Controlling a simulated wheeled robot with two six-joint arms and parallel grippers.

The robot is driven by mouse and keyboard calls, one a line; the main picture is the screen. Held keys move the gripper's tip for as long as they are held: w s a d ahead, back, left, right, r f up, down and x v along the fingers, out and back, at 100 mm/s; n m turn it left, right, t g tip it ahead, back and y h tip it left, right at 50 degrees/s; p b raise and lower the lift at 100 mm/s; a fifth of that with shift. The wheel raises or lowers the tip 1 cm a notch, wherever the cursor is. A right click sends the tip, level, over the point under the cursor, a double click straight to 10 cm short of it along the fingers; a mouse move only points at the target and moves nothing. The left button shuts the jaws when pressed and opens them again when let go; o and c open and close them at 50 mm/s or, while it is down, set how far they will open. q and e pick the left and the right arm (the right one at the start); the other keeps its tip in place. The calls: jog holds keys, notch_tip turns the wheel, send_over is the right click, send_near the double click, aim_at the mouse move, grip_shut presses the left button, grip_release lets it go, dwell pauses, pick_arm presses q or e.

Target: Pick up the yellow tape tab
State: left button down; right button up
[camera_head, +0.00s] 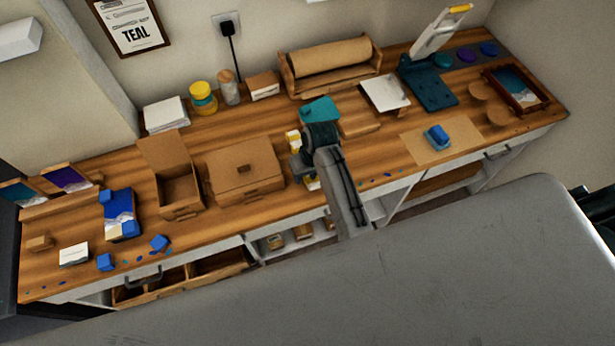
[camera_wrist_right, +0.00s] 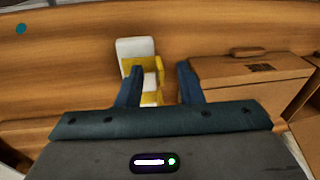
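My right gripper (camera_head: 298,160) is low over the middle of the wooden bench, right of a closed cardboard box. In the wrist view my right gripper (camera_wrist_right: 159,68) has its two dark fingers apart. A white and yellow item (camera_wrist_right: 156,64) lies beyond and partly between the fingers, nearer the left one. The left finger hides part of it, and I cannot tell which yellow part is the tape tab. In the head view a white and yellow piece (camera_head: 293,139) shows just behind the gripper. Contact cannot be made out. My left gripper is not in view.
The cardboard box (camera_head: 232,184) stands close left of the gripper and shows in the wrist view (camera_wrist_right: 245,85). An open box (camera_head: 177,190) is farther left. A teal item (camera_head: 320,110) lies behind the gripper. A blue piece (camera_head: 437,137) on brown paper is to the right.

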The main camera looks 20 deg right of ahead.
grip_shut()
jog(key=shift+r, duration=0.15)
